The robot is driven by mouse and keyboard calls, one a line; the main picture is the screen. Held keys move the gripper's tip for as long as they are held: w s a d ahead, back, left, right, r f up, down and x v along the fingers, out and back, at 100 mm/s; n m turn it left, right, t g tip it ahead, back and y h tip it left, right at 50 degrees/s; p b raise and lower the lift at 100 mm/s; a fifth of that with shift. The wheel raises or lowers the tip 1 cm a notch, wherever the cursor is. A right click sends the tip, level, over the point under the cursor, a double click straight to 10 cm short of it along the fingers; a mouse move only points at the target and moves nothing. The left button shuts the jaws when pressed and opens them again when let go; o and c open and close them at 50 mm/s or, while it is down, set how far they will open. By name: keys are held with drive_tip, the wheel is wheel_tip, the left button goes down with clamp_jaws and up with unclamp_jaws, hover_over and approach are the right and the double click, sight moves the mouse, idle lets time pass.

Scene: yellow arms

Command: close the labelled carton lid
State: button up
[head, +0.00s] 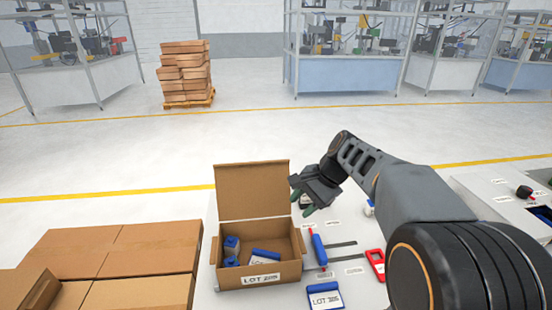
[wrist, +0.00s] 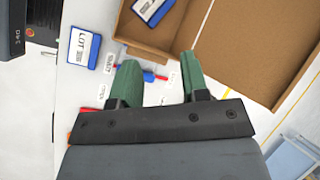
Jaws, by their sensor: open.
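The open cardboard carton (head: 285,272) stands on the white table, with a "LOT" label (head: 262,281) on its front wall. Its lid (head: 252,189) stands upright at the back edge. Inside lie a blue block-like part (head: 231,246) and a blue-and-white labelled item (head: 265,257). My gripper (head: 305,208) is open and empty, to the right of the lid and above the table. In the wrist view my gripper's green fingers (wrist: 160,85) are spread apart, with the carton's wall (wrist: 150,45) and the lid (wrist: 245,50) beyond them.
A blue-handled tool (head: 319,248) and a red-framed item (head: 376,264) lie to the right. Closed cartons (head: 120,252) fill the left side.

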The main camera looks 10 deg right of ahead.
sight(280, 162)
drive_tip(key=w+d+r+m+y+p, duration=0.1)
drive_tip(key=w+d+r+m+y, duration=0.1)
drive_tip(key=w+m+y, duration=0.75)
drive_tip(key=w+d+m+g+y+p, duration=0.1)
drive_tip(key=w+d+m+y+p, duration=0.1)
drive_tip(key=w+d, duration=0.65)
drive_tip(key=shift+y, duration=0.25)
drive_tip(key=a, duration=0.4)
drive_tip(key=a+p, duration=0.1)
drive_tip(key=a, duration=0.4)
drive_tip(key=a+f+p, duration=0.1)
drive_tip(key=a, duration=0.4)
drive_tip(key=shift+w, duration=0.2)
drive_tip(key=shift+d, duration=0.1)
clamp_jaws()
